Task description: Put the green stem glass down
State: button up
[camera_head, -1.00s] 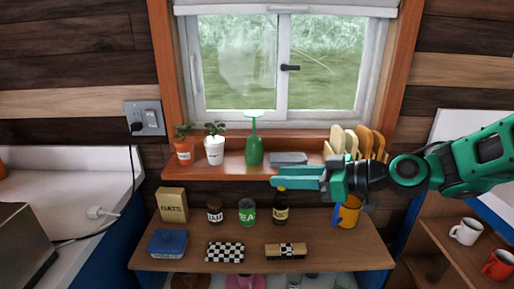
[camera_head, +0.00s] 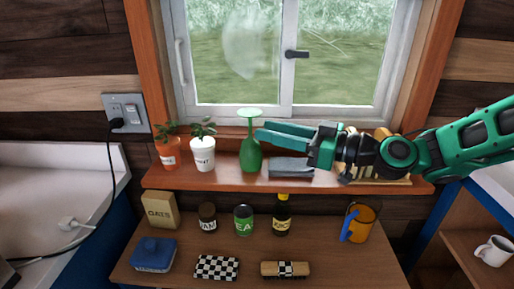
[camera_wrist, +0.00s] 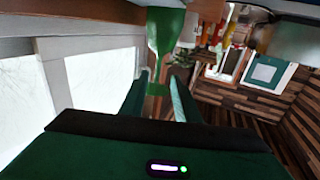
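The green stem glass (camera_head: 250,155) stands upside down on the wooden window shelf (camera_head: 222,179), bowl below and pale foot on top. My gripper (camera_head: 258,132) is level with its stem, just to the right of it. In the wrist view the glass (camera_wrist: 165,28) is ahead, its narrow stem lined up with the gap between my two fingers (camera_wrist: 156,98). The fingers are apart and I see no grip on the glass. Whether the tips reach around the stem I cannot tell.
Two potted plants (camera_head: 203,152) stand left of the glass. A grey block (camera_head: 291,168) lies close to its right, under my gripper. A rack (camera_head: 385,178) is behind my arm.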

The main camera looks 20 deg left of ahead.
aim_at(251, 137)
jog(key=shift+w+a+f, duration=0.1)
jog(key=shift+w+a, duration=0.15)
jog(key=shift+a, duration=0.75)
jog(key=shift+w+a, duration=0.3)
jog(key=shift+a, duration=0.7)
jog(key=shift+w+a+f, duration=0.1)
jog(key=shift+w+a, duration=0.15)
jog(key=shift+a, duration=0.75)
grip_shut()
